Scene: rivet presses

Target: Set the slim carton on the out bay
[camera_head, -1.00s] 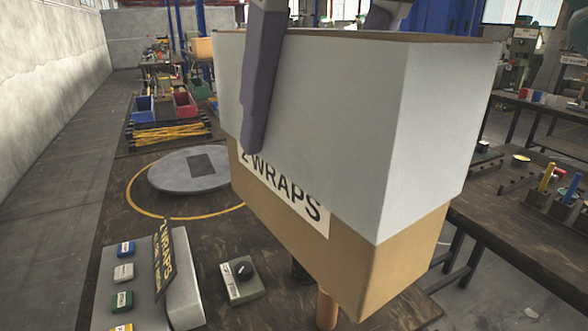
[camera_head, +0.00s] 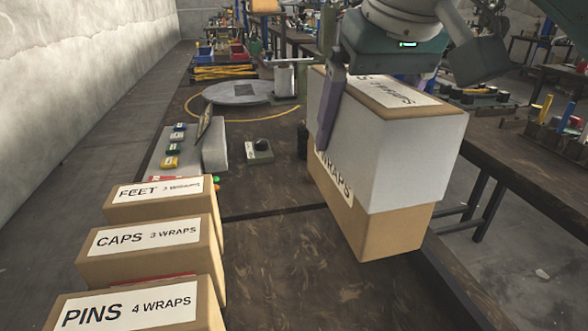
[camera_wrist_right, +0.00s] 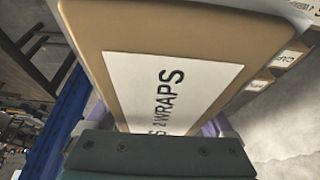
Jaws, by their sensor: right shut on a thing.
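A tan carton (camera_head: 395,240) with a wide white band around its upper part and a label ending in "WRAPS" is held in the air, slightly tilted in the picture. It fills much of the right wrist view (camera_wrist_right: 270,30), where the label reads "2 WRAPS". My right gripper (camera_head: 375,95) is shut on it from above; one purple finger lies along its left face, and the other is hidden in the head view. Both fingers partly show in the right wrist view. My left gripper is not in view. No spot marked as the out bay is readable.
Cartons labelled FEET (camera_head: 160,202), CAPS (camera_head: 150,250) and PINS (camera_head: 135,310) stand in a row at front left. Behind them are a button panel (camera_head: 205,150), a knob box (camera_head: 258,152) and a grey turntable (camera_head: 238,92). Bare dark bench lies between row and held carton.

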